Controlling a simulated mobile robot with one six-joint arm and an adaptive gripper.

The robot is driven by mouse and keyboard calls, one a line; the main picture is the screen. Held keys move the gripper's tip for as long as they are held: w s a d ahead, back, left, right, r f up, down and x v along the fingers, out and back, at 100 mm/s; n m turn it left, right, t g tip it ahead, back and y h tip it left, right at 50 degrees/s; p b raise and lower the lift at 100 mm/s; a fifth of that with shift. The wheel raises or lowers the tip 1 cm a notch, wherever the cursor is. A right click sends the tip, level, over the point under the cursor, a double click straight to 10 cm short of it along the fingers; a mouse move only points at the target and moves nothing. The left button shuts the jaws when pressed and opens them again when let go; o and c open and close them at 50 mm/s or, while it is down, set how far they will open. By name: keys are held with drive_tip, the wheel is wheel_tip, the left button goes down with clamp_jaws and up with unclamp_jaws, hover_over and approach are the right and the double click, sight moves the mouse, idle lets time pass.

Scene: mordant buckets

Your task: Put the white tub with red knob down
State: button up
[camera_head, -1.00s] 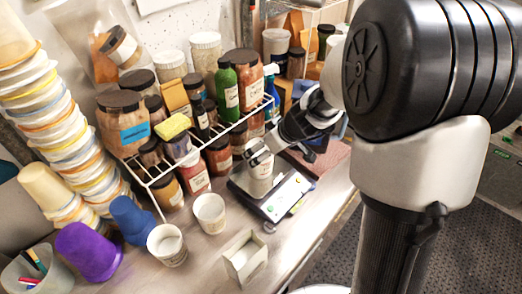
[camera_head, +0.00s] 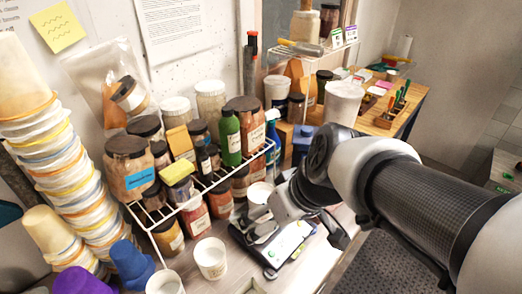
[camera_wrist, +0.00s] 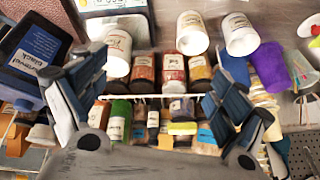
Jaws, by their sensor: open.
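A white tub (camera_head: 260,193) stands at the back edge of the bench scale, partly hidden behind my gripper. I cannot make out a red knob on it. In the wrist view a white tub with a printed label (camera_wrist: 117,52) lies just beyond the left finger, apart from it. My gripper (camera_head: 300,232) is open above the scale, with nothing between its fingers. In the wrist view its two dark fingers (camera_wrist: 155,98) are spread wide, with jars seen through the gap. The scale (camera_head: 272,250) is partly covered by my gripper.
A white wire rack (camera_head: 205,190) with several jars stands behind. White cups (camera_head: 211,259) stand on the bench to the left, near a purple cup (camera_head: 82,281) and a blue cup (camera_head: 130,264). A large white bucket (camera_head: 343,102) stands at the back right.

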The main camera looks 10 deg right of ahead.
drive_tip(key=s+d+m+h, duration=0.2)
drive_tip(key=s+m, duration=0.1)
drive_tip(key=s, duration=0.7)
drive_tip(key=shift+d+r, duration=0.35)
drive_tip(key=shift+r, duration=0.1)
drive_tip(key=shift+f, duration=0.15)
